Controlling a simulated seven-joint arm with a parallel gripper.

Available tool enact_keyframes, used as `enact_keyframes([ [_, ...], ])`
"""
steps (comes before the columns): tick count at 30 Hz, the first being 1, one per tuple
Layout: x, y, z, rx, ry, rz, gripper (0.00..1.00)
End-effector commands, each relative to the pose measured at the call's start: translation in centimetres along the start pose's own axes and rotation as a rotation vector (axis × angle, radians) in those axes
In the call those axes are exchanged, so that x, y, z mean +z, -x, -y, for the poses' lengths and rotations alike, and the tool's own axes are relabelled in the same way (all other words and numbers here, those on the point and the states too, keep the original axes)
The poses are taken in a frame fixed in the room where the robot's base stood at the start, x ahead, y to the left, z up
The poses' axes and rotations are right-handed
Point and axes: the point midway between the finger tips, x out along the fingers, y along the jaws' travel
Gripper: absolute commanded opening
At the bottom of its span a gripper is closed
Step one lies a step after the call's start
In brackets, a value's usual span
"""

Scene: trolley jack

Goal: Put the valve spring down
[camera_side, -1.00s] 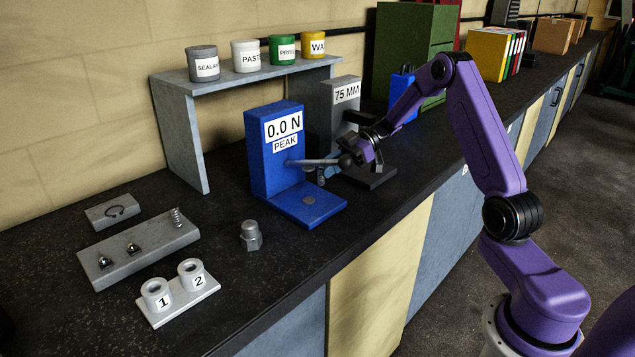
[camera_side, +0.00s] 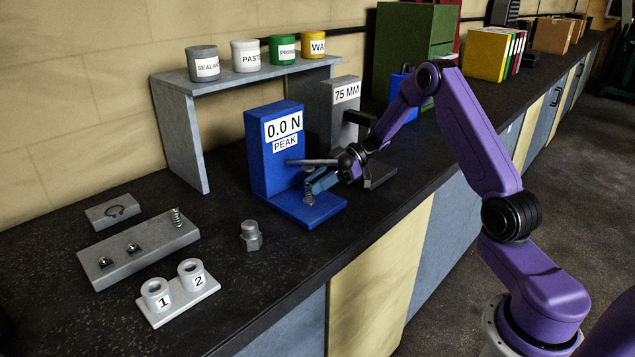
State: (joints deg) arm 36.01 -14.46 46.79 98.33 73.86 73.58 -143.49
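My gripper (camera_side: 312,185) is at the blue tester (camera_side: 274,150), low over its base plate and under the lever arm. A small coiled valve spring (camera_side: 309,197) is between the fingertips, upright, with its lower end at the round pad on the base plate. The fingers look closed on its upper part; any gap to the pad is too small to tell. The tester's display reads 0.0 N, PEAK. A second spring (camera_side: 177,217) stands on the grey block at the left.
A grey 75 MM stand (camera_side: 345,105) is close behind my gripper. A grey hex plug (camera_side: 251,236) stands in front of the tester. A holder with cups 1 and 2 (camera_side: 178,296) is at the front left. A shelf with pots (camera_side: 175,130) is behind.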

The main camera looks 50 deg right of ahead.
Motion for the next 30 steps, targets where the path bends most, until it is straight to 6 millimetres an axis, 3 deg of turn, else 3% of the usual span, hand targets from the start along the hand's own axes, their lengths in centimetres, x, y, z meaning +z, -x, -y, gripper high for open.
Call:
enact_keyframes([
  [14,-0.1,0.8,-0.1,0.002,0.001,-0.001,0.44],
  [30,-0.1,10.3,-0.1,0.002,0.001,0.000,0.44],
])
